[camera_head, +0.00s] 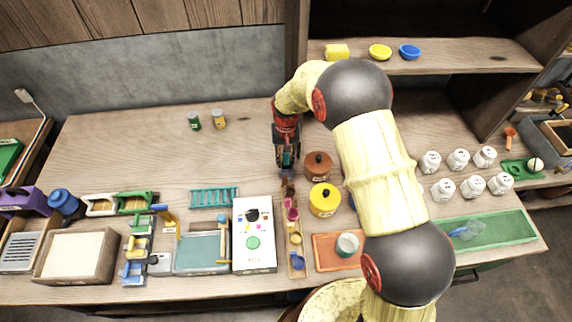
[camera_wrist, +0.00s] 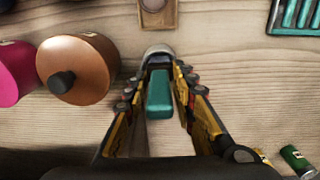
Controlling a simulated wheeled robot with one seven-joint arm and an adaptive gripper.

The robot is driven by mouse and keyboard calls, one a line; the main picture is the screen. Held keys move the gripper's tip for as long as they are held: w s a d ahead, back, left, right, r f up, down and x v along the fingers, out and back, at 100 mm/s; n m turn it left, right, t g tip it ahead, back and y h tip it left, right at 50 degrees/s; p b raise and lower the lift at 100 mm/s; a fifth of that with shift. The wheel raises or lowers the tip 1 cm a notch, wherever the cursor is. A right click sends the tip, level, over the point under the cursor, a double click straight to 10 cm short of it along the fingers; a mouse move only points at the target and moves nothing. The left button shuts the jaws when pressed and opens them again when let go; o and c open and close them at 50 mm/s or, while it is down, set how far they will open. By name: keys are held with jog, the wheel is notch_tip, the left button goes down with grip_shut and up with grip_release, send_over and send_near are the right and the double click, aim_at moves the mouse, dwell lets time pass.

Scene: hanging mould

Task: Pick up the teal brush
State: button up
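The teal brush (camera_wrist: 159,93) shows in the wrist view as a teal block with a rounded grey end (camera_wrist: 158,52). My gripper (camera_wrist: 160,72) has one finger on each side of it, and the fingertips look closed against its sides. In the head view my gripper (camera_head: 287,160) points down over the back middle of the table, left of the brown lidded pot (camera_head: 318,165). A bit of teal shows between the fingers there. I cannot tell whether the brush touches the tabletop.
The brown pot (camera_wrist: 78,70) stands close beside my gripper, with a yellow pot (camera_head: 325,198) in front of it. A narrow wooden tray (camera_wrist: 158,15), teal rack (camera_head: 213,197) and white box (camera_head: 254,240) lie nearer. Two small cans (camera_head: 206,121) stand back left; table around them is clear.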

grip_shut()
jog(key=shift+r, duration=0.2)
dwell(0.3)
